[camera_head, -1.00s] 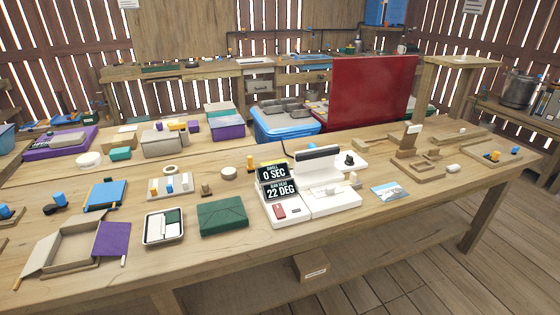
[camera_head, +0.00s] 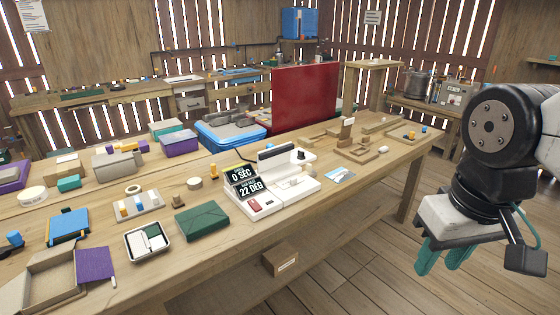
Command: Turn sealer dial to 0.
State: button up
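The sealer (camera_head: 262,207) is a white machine on the wooden table, with a dark sealing bar (camera_head: 277,150) across it. A red switch (camera_head: 255,204) is on the front left panel, and a pale knob sits nearer the front right. My gripper (camera_head: 444,262) hangs at the right, off the table's front edge and well apart from the sealer. Its teal fingers point down, with a gap between them and nothing held.
A green box (camera_head: 202,221) and a white tray (camera_head: 149,243) lie left of the sealer. A photo card (camera_head: 340,176) and wooden fixtures (camera_head: 360,152) lie to its right. A red panel (camera_head: 304,104) stands behind. Open floor lies between table and arm.

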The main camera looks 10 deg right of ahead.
aim_at(301, 156)
jog(key=z, duration=0.7)
jog(key=i, duration=1.55)
jog(key=u, duration=0.7)
jog(key=i, duration=0.45)
jog(key=u, duration=0.4)
